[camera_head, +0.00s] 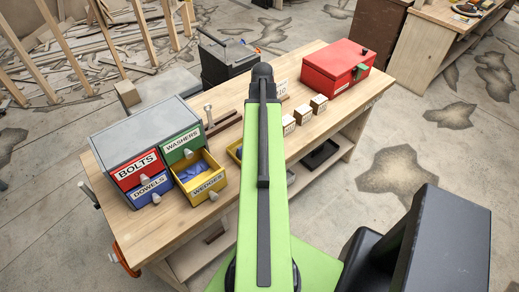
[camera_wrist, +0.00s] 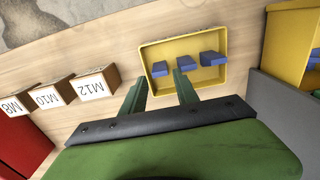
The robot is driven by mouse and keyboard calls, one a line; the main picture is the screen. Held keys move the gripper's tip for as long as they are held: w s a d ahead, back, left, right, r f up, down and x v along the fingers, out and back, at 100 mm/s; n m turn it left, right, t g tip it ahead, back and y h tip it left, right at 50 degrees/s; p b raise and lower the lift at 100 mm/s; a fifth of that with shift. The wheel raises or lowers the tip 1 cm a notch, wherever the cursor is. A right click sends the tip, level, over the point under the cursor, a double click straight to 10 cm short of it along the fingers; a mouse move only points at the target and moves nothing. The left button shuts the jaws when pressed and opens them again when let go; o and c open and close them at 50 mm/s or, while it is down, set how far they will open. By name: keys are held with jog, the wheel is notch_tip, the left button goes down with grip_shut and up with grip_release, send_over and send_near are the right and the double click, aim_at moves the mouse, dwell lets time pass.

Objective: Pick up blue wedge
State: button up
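Three blue wedges lie apart in a small yellow tray (camera_wrist: 222,84) on the bench: a left one (camera_wrist: 160,68), a middle one (camera_wrist: 187,63) and a right one (camera_wrist: 212,58). More blue wedges (camera_head: 165,172) lie in the open yellow WEDGES drawer (camera_head: 205,191). My gripper (camera_wrist: 160,84) is open and empty, its two green fingers spread at the tray's near edge, with the left and middle wedges just beyond the tips. In the head view my arm hides the gripper and most of the tray (camera_head: 233,150).
The grey drawer cabinet (camera_head: 138,127) stands at the bench's left end. Wooden blocks, including M12 (camera_wrist: 93,86), M10 (camera_wrist: 50,97) and M8 (camera_wrist: 14,105), stand beside the tray. A red box (camera_head: 335,68) sits farther right. Bare wood (camera_wrist: 110,45) separates blocks and tray.

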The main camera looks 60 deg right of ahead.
jog(key=shift+f+b, duration=2.7)
jog(key=shift+f, duration=0.5)
jog(key=shift+r, duration=0.2)
grip_shut()
